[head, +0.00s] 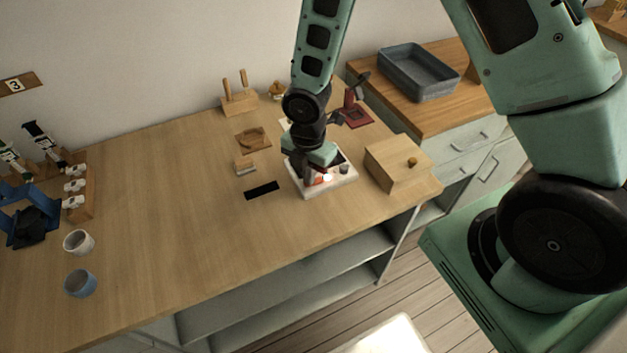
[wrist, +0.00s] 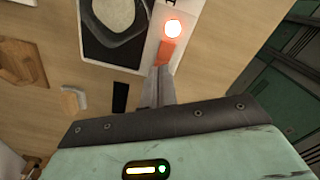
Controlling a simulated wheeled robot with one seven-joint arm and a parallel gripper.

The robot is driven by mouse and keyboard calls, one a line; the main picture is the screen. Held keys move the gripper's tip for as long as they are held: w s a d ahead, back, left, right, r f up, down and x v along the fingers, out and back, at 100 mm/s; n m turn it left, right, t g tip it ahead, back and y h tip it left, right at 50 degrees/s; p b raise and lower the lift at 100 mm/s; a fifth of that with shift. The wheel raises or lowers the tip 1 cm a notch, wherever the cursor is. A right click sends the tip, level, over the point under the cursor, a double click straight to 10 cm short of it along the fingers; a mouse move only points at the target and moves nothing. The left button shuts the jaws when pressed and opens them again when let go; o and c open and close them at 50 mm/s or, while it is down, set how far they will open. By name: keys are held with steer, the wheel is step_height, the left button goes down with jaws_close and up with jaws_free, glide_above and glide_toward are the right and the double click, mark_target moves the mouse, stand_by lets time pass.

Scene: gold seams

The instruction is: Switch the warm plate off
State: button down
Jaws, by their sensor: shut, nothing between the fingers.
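The warm plate (head: 312,192) is a white box with a dark top, near the table's front edge. In the wrist view its white body (wrist: 152,50) carries a dark plate (wrist: 97,50) with a grey rounded thing on it. A round lamp (wrist: 173,28) glows bright white-red beside the plate. An orange switch (wrist: 166,52) sits next to the lamp. My gripper (wrist: 160,72) is shut and empty, its tips right at the orange switch; I cannot tell whether they touch. In the head view my gripper (head: 307,176) is low over the warm plate and hides part of it.
A wooden box with a knob (head: 392,165) stands close on the right. A black strip (head: 261,190) and a small wooden block (head: 245,167) lie to the left. A red stand (head: 355,112) is behind.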

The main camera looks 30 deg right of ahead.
steer(key=shift+f, duration=0.2)
steer(key=shift+r, duration=0.1)
step_height(320, 180, up, 7)
steer(key=p, duration=0.6)
stand_by(0.6)
